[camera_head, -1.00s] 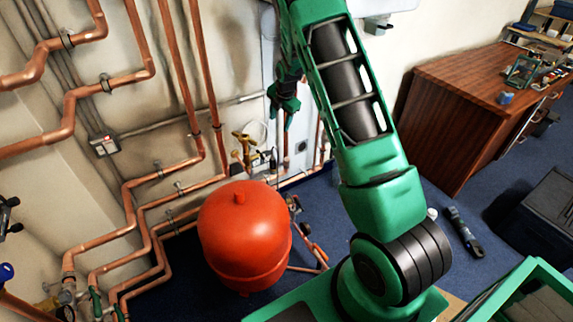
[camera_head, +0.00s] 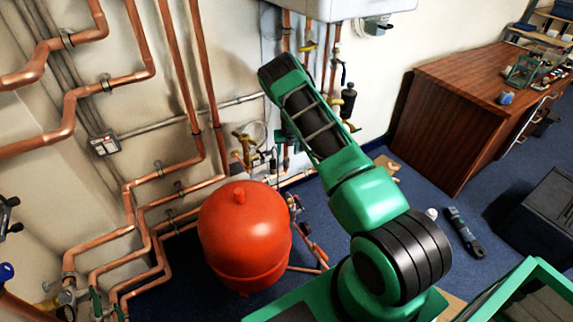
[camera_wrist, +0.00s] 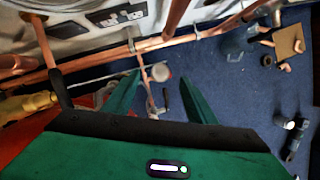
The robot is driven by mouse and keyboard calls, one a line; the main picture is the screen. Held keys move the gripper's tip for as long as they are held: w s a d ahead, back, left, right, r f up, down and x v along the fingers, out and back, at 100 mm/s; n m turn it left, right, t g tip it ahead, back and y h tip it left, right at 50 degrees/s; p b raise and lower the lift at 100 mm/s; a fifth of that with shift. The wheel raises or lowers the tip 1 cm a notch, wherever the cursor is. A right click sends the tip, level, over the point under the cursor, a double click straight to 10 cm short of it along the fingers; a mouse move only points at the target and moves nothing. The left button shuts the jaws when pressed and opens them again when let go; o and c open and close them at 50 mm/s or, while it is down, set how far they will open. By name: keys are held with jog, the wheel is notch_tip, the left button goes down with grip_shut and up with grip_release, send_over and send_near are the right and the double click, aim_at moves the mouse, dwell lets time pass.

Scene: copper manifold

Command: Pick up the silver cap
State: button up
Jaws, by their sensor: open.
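A round, pale silvery disc with a reddish rim, perhaps the silver cap (camera_wrist: 161,72), shows in the wrist view between and beyond my fingertips. I cannot tell for sure that it is the cap. My gripper (camera_wrist: 159,78) is open, with its two green fingers apart and nothing held between them. A small whitish cap-like piece (camera_head: 432,214) also lies on the blue floor in the head view, beside a dark wrench. In the head view my forearm hides most of my gripper.
A red tank (camera_head: 243,235) stands left of my arm, in front of copper pipes (camera_head: 150,215) on the wall. A wooden cabinet (camera_head: 450,125) stands at the right. A wrench (camera_head: 465,232) lies on the floor. Blue floor (camera_wrist: 225,85) is clear right of my fingers.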

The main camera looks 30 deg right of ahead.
aim_at(287, 159)
jog(key=shift+s+x, duration=0.15)
jog(key=shift+x, duration=1.4)
jog(key=shift+s+x, duration=0.15)
jog(key=shift+x, duration=1.45)
jog(key=c, duration=1.1)
